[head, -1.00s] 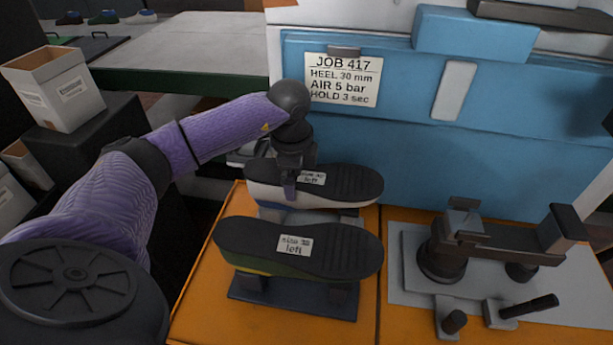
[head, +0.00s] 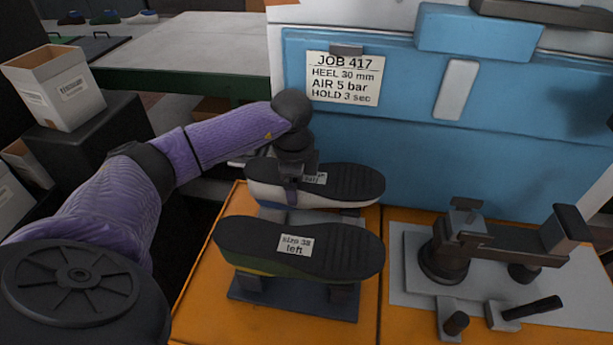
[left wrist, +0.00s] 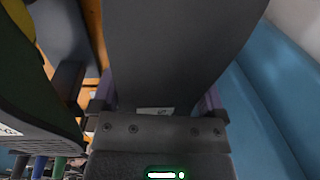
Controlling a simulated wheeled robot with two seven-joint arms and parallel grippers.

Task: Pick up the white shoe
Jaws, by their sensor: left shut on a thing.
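The white shoe (head: 262,194) lies sole up on a stand at the back of the orange bench, with a black sole, white upper and a blue patch. My left gripper (head: 291,190) comes down over it from above and is shut on it near its left part, partly hiding its label. In the left wrist view the dark sole (left wrist: 175,50) fills the middle between the fingers (left wrist: 158,105). The shoe still appears to be at its stand; I cannot tell whether it touches. My right gripper is not in view.
A dark green shoe (head: 300,248) labelled "size 38 left" lies sole up on a stand just in front. A clamp fixture (head: 465,245) stands on a grey plate at the right. A blue panel (head: 400,145) rises close behind.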

